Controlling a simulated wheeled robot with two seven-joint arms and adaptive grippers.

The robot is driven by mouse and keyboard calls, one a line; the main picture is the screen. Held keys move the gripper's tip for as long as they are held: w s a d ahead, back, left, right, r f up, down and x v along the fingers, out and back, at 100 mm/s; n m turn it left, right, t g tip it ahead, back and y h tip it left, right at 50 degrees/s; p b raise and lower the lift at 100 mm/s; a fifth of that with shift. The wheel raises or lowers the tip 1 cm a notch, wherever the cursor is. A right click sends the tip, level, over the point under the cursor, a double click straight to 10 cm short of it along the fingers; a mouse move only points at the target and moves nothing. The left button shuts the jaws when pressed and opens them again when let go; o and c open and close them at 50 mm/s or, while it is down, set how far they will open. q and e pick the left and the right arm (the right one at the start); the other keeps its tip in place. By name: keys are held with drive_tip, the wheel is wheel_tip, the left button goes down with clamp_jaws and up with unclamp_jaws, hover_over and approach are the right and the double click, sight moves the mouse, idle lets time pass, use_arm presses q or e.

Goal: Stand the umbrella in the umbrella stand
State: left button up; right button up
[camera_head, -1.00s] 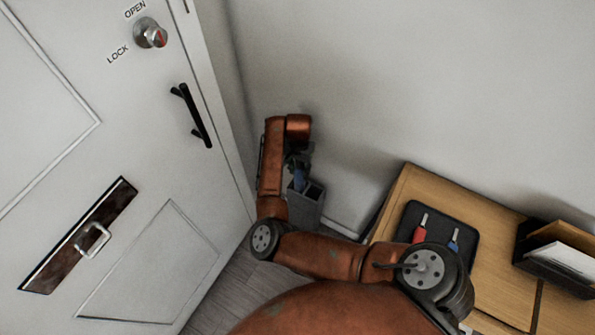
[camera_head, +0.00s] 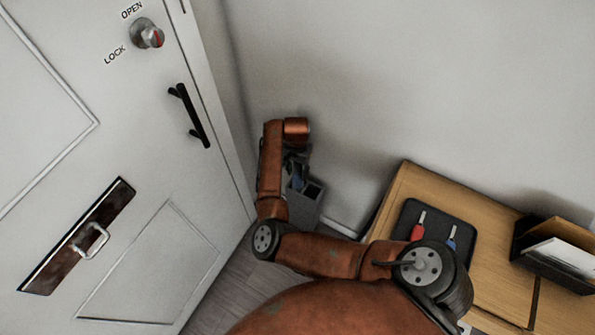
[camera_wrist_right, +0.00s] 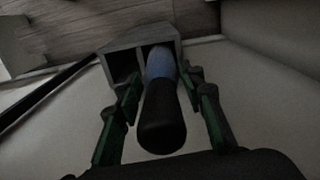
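The umbrella (camera_wrist_right: 163,120), with a black handle and blue folded cloth, stands in the right-hand compartment of the grey umbrella stand (camera_wrist_right: 121,45) in the right wrist view. Its handle points toward the camera. My right gripper (camera_wrist_right: 161,82) has one finger on each side of the umbrella, with narrow gaps showing, so it looks open around it. In the head view the stand (camera_head: 308,207) is in the corner by the door, and a little blue of the umbrella (camera_head: 298,183) shows beside my right gripper (camera_head: 293,170), which my arm partly hides. My left gripper is out of view.
A white door (camera_head: 140,215) with a black handle (camera_head: 190,115) is at the left. A wooden cabinet (camera_head: 405,190) at the right carries a black tray (camera_head: 465,240) with red and blue items and a black paper holder (camera_head: 525,250). The wall is close behind the stand.

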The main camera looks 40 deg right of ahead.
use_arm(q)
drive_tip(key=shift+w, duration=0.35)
use_arm(e)
drive_tip(key=o, duration=0.3)
drive_tip(key=shift+r, duration=0.1)
drive_tip(key=shift+r, duration=0.95)
wheel_tip(320, 180, up, 10)
drive_tip(key=p, duration=0.4)
drive_tip(key=shift+r+p, duration=0.45)
drive_tip(key=shift+r, duration=0.1)
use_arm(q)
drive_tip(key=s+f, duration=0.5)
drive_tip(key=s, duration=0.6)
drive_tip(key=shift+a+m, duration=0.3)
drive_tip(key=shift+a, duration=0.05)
use_arm(e)
drive_tip(key=shift+d, duration=0.1)
